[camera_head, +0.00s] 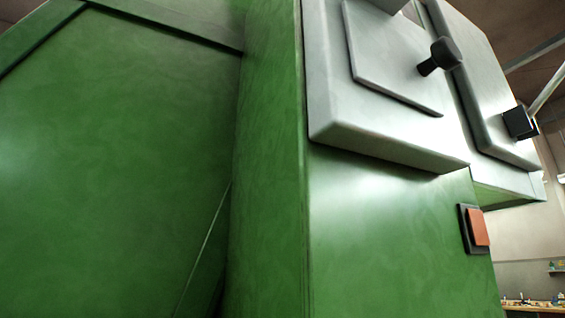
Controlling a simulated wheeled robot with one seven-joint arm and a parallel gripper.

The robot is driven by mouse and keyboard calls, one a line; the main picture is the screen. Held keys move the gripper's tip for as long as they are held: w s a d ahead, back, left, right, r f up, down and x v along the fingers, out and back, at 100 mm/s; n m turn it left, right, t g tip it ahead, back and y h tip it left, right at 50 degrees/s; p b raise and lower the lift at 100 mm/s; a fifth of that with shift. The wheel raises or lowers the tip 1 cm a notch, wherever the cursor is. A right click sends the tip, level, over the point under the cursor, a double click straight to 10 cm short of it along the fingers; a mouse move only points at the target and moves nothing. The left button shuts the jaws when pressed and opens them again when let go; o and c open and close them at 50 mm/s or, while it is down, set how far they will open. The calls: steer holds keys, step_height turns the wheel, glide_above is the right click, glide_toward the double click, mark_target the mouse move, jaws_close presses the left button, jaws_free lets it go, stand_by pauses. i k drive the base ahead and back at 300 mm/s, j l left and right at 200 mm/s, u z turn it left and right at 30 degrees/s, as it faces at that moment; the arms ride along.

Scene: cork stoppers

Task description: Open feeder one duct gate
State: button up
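A large green machine (400,230) fills most of the head view, seen close and from below. A light grey box (330,90) with a raised plate (385,60) sits on its upper face, and a black knob (440,57) sticks out near the plate's right edge. A second grey panel (480,80) stands behind it to the right, with a black block (520,122) on its edge. I cannot tell which of these, if any, belongs to the feeder one duct gate. My gripper is not in view.
An orange-red button (477,227) in a black frame sits on the green face below the boxes. A large green panel (110,170) takes up the left side. A bench (535,305) with small items shows far off at the lower right.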

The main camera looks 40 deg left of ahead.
mark_target(384, 59)
steer(key=u, duration=2)
steer(key=l+u, duration=0.15)
steer(key=u, duration=0.3)
steer(key=l+u, duration=0.1)
steer(key=u, duration=0.35)
steer(key=k+l, duration=0.1)
steer(key=l, duration=0.25)
steer(key=k+l+u, duration=0.1)
steer(key=l, duration=0.25)
steer(key=k+l+u, duration=0.1)
steer(key=l, duration=0.25)
steer(key=k+l, duration=0.2)
steer(key=l, duration=0.25)
steer(key=k+l, duration=0.2)
steer(key=l, duration=0.25)
steer(key=k+l, duration=0.15)
steer(key=l, duration=0.35)
steer(key=k+l, duration=0.2)
steer(key=l, duration=0.25)
steer(key=k+l, duration=0.2)
steer(key=l, duration=0.25)
steer(key=k+l, duration=0.2)
steer(key=l, duration=0.25)
steer(key=k+l, duration=0.15)
steer(key=l, duration=0.3)
steer(key=k+l, duration=0.2)
steer(key=l, duration=0.25)
